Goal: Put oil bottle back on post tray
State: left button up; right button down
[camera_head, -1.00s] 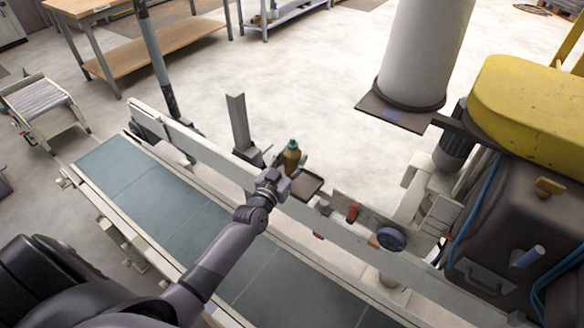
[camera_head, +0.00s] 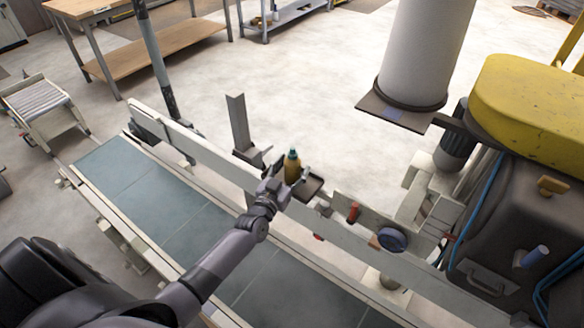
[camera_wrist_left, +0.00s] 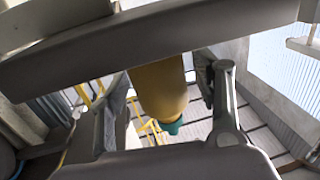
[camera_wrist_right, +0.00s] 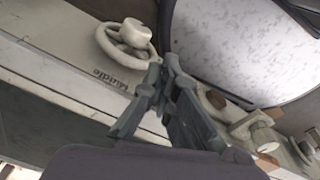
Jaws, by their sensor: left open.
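The oil bottle (camera_head: 292,168), amber with a green cap, stands upright at the small dark post tray (camera_head: 313,187) behind the conveyor rail. Its base is hidden behind my gripper, so I cannot see its contact with the tray. My left gripper (camera_head: 288,178) is open around the bottle. In the left wrist view the bottle (camera_wrist_left: 160,88) is between the two spread fingers (camera_wrist_left: 168,95), with gaps on both sides. My right gripper (camera_wrist_right: 163,68) shows only in its wrist view, with its fingertips together and nothing visible between them.
The conveyor belt (camera_head: 170,210) and its pale side rail (camera_head: 215,165) run under my left arm. A dark upright bracket (camera_head: 238,122) stands left of the bottle. A blue round knob (camera_head: 391,239) and red handle (camera_head: 353,212) are to the right. A pale handwheel (camera_wrist_right: 125,42) is near my right gripper.

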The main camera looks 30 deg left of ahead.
pick_arm(q)
jog(key=shift+r, duration=0.1)
